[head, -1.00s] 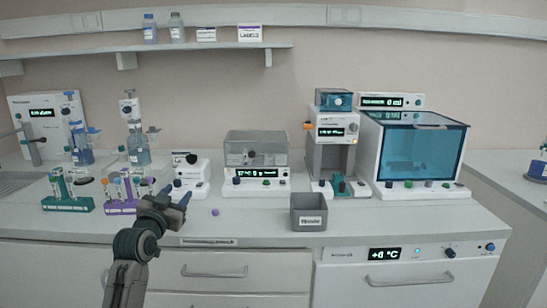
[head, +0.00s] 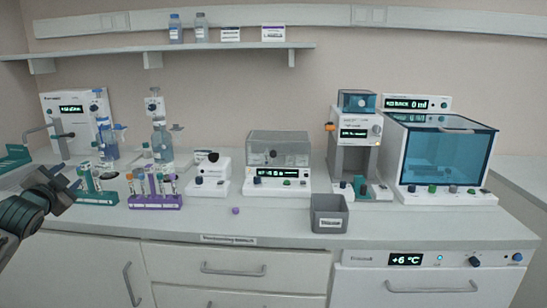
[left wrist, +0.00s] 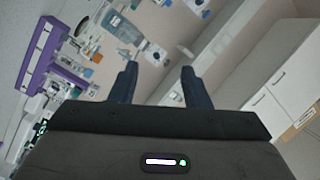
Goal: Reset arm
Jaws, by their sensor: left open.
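My left gripper (head: 66,190) is at the far left of the head view, in front of the bench and close to the green tube rack (head: 97,197). In the left wrist view its two dark fingers (left wrist: 157,88) stand apart with nothing between them. My right gripper is in neither current view. The purple tube rack (head: 156,201) with several tubes stands on the bench right of the green rack. A small purple cap (head: 236,211) lies alone on the bench near the front edge.
A grey open bin (head: 330,214) stands near the bench front. Behind are a small white device (head: 208,178), a lidded machine (head: 278,165), a dispenser (head: 357,150) and a blue-windowed cabinet (head: 440,160). The bench front between purple rack and bin is mostly clear.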

